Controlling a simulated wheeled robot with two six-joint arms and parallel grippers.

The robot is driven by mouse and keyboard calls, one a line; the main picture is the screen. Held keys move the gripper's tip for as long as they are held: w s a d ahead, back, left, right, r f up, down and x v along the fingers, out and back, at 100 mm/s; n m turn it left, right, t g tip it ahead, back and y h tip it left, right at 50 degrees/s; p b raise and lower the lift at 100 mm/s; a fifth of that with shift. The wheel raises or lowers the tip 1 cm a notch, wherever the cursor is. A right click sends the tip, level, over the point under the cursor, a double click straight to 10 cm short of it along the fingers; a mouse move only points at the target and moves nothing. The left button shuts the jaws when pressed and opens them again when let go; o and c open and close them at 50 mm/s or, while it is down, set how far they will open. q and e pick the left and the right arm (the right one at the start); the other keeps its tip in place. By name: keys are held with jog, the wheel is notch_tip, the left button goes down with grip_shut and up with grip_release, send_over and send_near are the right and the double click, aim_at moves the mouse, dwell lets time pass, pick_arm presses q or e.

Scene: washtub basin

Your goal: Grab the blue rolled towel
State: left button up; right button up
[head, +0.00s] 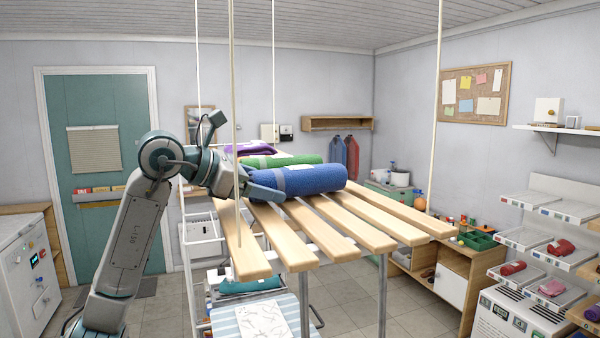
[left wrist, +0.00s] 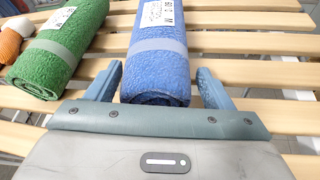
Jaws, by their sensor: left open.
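The blue rolled towel (head: 305,180) lies on a slatted wooden rack, with a grey band around it and a white label. In the left wrist view the blue towel (left wrist: 158,60) points away from me, its near end between the open fingers of my left gripper (left wrist: 160,88). A finger stands on each side of the roll, with a small gap at least on the right. In the head view my left gripper (head: 262,192) is at the towel's left end. The far finger is hidden there. My right gripper is not in view.
A green rolled towel (head: 283,160) lies behind the blue one, and a purple one (head: 250,148) farther back. The slatted rack (head: 345,222) hangs on cords, one (head: 236,120) close to my left arm. Slats right of the towel are bare.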

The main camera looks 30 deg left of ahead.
pick_arm(q)
jog(key=shift+p+x, duration=0.35)
jog(key=shift+x, duration=0.7)
jog(key=shift+a, duration=0.1)
jog(key=c, duration=0.7)
jog(key=shift+r, duration=0.2)
